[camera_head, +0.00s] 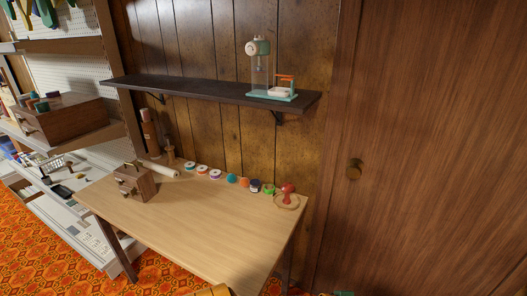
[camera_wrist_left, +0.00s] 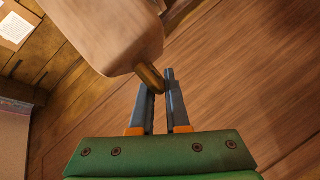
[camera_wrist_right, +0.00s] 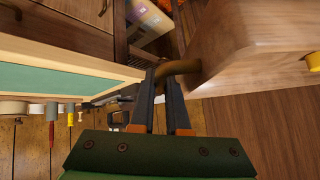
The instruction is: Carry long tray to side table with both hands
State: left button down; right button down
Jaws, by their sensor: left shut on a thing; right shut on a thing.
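The long tray shows only by its ends. In the left wrist view a rounded wooden end (camera_wrist_left: 105,35) fills the top, and my left gripper (camera_wrist_left: 160,80) is shut on its brass handle (camera_wrist_left: 152,78). In the right wrist view the other wooden end (camera_wrist_right: 245,42) is at upper right, and my right gripper (camera_wrist_right: 163,75) is shut on its curved brass handle (camera_wrist_right: 182,68). The tray's middle and contents are hidden. A light wooden table (camera_head: 215,225), perhaps the side table, stands ahead in the head view. I cannot tell the tray's height over it.
A small wooden box (camera_head: 135,183) stands at the table's left, and several spools (camera_head: 215,174) and a red pincushion (camera_head: 287,191) line its back. The table's front is clear. A dark wall shelf (camera_head: 200,88) hangs above. A wooden door (camera_head: 435,150) is right, white shelving (camera_head: 85,55) left.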

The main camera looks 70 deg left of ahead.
aim_at(217, 231)
jog(key=k+j+u, duration=0.1)
jog(key=j+u, duration=1.2)
jog(key=i+j+u, duration=0.25)
jog(key=u, duration=0.25)
jog(key=j, duration=0.1)
